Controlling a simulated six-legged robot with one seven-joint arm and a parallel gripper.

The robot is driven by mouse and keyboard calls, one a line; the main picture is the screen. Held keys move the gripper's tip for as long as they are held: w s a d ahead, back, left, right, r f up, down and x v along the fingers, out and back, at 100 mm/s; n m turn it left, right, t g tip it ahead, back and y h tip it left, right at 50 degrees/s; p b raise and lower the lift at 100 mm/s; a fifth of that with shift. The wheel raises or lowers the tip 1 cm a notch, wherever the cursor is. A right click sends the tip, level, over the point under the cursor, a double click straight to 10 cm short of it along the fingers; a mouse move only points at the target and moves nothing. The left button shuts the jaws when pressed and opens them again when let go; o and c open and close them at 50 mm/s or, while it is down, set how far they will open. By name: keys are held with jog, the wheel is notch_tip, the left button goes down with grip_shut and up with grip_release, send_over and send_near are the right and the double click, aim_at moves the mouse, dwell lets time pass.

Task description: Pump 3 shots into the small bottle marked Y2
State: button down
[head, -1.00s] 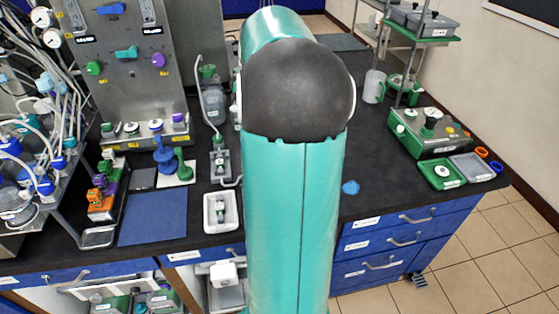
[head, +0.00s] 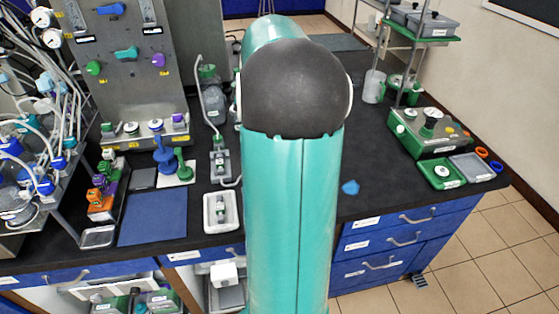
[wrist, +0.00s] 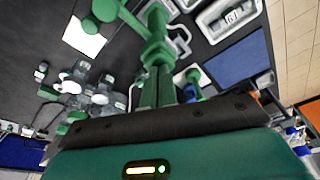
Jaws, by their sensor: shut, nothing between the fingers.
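My gripper (wrist: 157,82) is shut and empty in the wrist view, its fingers pointing up the picture. A green knobbed part with a long stem (wrist: 153,48) shows right at or beyond the fingertips. I cannot tell whether they touch it. In the head view a green pump-like piece (head: 181,165) stands on a white card, beside a blue one (head: 164,155). Clear bottles with pale labels (wrist: 103,88) stand left of the fingers in the wrist view. Small bottles with coloured caps (head: 101,190) stand in a dark rack. No Y2 mark is readable. My arm hides the gripper in the head view.
A blue mat (head: 153,218) and a white tray (head: 209,222) holding a small item lie at the bench front. A grey panel with knobs (head: 125,85) stands behind. A green device (head: 430,133) and green tray (head: 442,174) are right. Bench right of my arm is mostly clear.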

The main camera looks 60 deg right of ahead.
jog(key=shift+r, duration=1.7)
jog(key=shift+f, duration=1.75)
jog(key=shift+r, duration=0.1)
jog(key=shift+r, duration=1.65)
notch_tip(320, 180, up, 6)
